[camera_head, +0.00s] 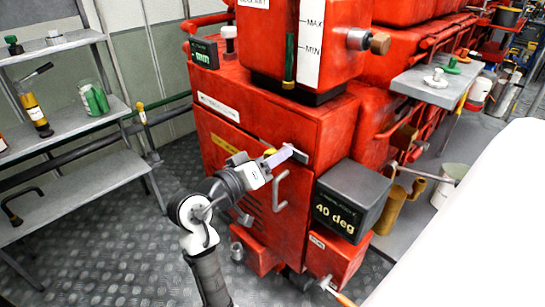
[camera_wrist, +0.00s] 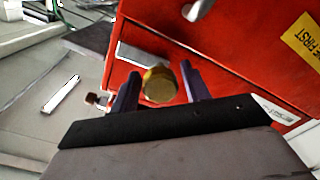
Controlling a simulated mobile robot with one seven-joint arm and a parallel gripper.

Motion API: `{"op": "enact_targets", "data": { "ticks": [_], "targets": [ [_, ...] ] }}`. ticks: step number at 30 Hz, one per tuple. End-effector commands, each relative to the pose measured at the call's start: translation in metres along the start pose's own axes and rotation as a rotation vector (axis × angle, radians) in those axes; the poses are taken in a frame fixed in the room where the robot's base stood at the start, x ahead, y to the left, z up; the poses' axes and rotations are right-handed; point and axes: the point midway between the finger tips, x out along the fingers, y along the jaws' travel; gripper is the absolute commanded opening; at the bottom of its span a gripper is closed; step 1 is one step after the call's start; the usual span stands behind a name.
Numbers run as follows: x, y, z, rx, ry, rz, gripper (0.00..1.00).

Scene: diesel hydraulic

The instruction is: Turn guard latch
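A round brass-yellow knob (camera_wrist: 160,86), which looks like the guard latch, sits on the front of the red cabinet (camera_wrist: 225,50). In the head view a small yellow bit of it (camera_head: 270,153) shows beside my gripper (camera_head: 281,159), at the cabinet's upper front edge. In the wrist view my gripper (camera_wrist: 160,70) is open, with one dark finger on each side of the knob. A gap shows between each finger and the knob. I cannot tell how deep the fingers reach. A grey metal plate (camera_wrist: 146,54) lies by the knob; its end also shows in the head view (camera_head: 299,154).
A grey handle (camera_head: 279,191) juts from the cabinet front just below my gripper. A black box reading "40 deg" (camera_head: 351,199) stands out to the right. Shelves with tools (camera_head: 75,120) stand at the left. The checkered floor (camera_head: 130,255) between is clear.

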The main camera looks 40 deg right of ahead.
Motion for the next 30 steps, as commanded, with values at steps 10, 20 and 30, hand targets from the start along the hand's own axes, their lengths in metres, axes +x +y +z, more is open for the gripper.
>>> {"op": "enact_targets", "data": {
  "ticks": [10,20,30],
  "targets": [
    [-0.0003,-0.0001,-0.0001,0.001,0.000,0.000,0.11],
    [-0.0007,-0.0018,0.0011,0.084,0.003,0.000,0.11],
    [-0.0010,-0.0039,0.0029,0.359,0.004,-0.001,0.11]
  ]
}}
